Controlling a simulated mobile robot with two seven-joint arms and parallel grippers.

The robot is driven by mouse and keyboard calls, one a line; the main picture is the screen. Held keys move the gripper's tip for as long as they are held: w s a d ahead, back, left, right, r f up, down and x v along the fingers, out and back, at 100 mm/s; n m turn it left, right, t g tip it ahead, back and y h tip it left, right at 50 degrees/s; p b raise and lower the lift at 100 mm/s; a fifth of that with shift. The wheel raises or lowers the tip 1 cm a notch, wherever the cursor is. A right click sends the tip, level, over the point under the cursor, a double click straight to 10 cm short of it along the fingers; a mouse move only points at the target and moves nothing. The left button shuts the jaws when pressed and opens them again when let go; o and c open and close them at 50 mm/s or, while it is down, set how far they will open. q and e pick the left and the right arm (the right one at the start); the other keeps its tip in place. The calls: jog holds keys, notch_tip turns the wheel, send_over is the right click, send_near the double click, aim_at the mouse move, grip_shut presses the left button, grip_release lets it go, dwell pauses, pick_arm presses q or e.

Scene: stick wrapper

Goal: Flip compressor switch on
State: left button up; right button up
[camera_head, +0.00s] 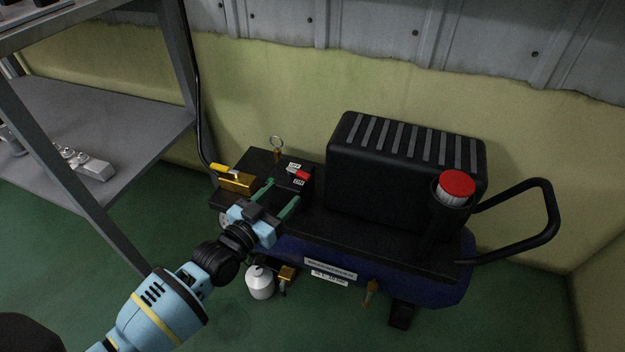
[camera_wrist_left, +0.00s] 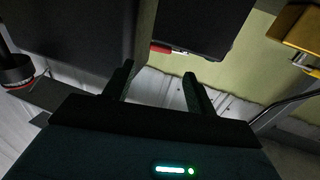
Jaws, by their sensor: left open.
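The compressor (camera_head: 345,240) stands on the green floor against the wall, with a dark blue tank and a black top. Its red switch (camera_head: 299,173) sits between small white labels on the black box at the left end. The red switch also shows in the left wrist view (camera_wrist_left: 160,48), just beyond the fingertips. My left gripper (camera_head: 281,193) reaches in from the lower left, its two greenish fingers apart and pointing at the switch box. The fingers also show in the left wrist view (camera_wrist_left: 158,72), with nothing between them. I cannot tell whether they touch the box. My right gripper is not in view.
A brass valve with a yellow handle (camera_head: 236,180) and a hose sit left of the switch box. The large black housing (camera_head: 385,165), red cap (camera_head: 454,184) and handle (camera_head: 545,215) are to the right. A grey shelf (camera_head: 105,125) stands at left.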

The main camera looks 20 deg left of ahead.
aim_at(301, 177)
pick_arm(q)
jog(key=b+x, duration=0.1)
jog(key=x, duration=0.1)
jog(key=b+x, duration=0.1)
jog(key=x, duration=0.1)
jog(key=f+b+x, duration=0.1)
jog(key=x, duration=0.2)
jog(key=shift+w+d, duration=0.1)
jog(key=shift+w, duration=0.35)
jog(key=shift+r, duration=0.1)
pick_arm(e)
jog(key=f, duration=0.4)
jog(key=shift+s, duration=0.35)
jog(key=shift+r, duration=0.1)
